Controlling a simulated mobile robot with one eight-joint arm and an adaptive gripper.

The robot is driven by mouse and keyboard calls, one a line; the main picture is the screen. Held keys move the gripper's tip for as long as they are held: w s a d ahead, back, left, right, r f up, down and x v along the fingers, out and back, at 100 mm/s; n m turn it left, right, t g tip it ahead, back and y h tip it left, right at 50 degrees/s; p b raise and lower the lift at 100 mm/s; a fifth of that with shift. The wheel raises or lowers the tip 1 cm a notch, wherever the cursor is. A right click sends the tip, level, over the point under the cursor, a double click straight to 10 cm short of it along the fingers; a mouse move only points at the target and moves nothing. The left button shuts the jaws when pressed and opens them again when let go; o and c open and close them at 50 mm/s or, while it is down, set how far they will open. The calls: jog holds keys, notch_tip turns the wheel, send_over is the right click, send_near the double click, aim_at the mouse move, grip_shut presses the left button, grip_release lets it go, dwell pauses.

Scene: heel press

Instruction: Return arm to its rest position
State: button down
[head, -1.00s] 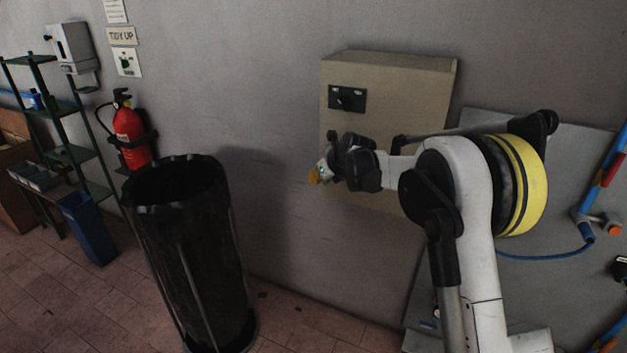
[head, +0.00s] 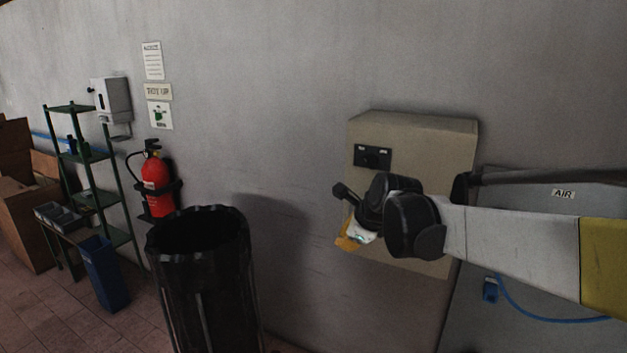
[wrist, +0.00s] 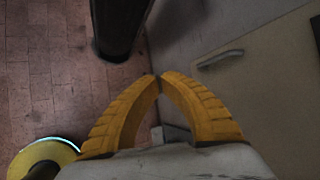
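My arm (head: 510,238) reaches in from the right in the head view, in front of the wall box. My gripper (head: 347,243) has yellow fingers and is small and partly hidden by my dark wrist joints in the head view. In the wrist view my gripper (wrist: 158,84) shows two curved yellow fingers whose tips meet. It is shut, and nothing shows between the fingers. It hangs in the air, apart from the wall and the bin.
A beige wall box (head: 425,140) is just behind my wrist. A black bin (head: 205,290) stands left of it. A red fire extinguisher (head: 157,183), a green shelf (head: 90,160) and a blue bin (head: 106,275) are further left. A grey panel (head: 540,335) is at the right.

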jog(key=s+d+f+n+h+b, duration=0.1)
jog(key=s+d+f+n, duration=0.2)
jog(key=s+n, duration=0.4)
jog(key=s+d+f+n+h+b, duration=0.1)
jog(key=s+d+f+n, duration=0.3)
jog(key=s, duration=1)
jog(key=s+d+f+n+h+b, duration=0.1)
jog(key=s+d+f+n+b, duration=0.1)
jog(key=s+n, duration=0.8)
jog(key=shift+s+d+f+n+g+b, duration=0.4)
jog(key=shift+d+f+n, duration=0.1)
jog(key=shift+d+f, duration=0.5)
jog(key=shift+w+d+r, duration=0.1)
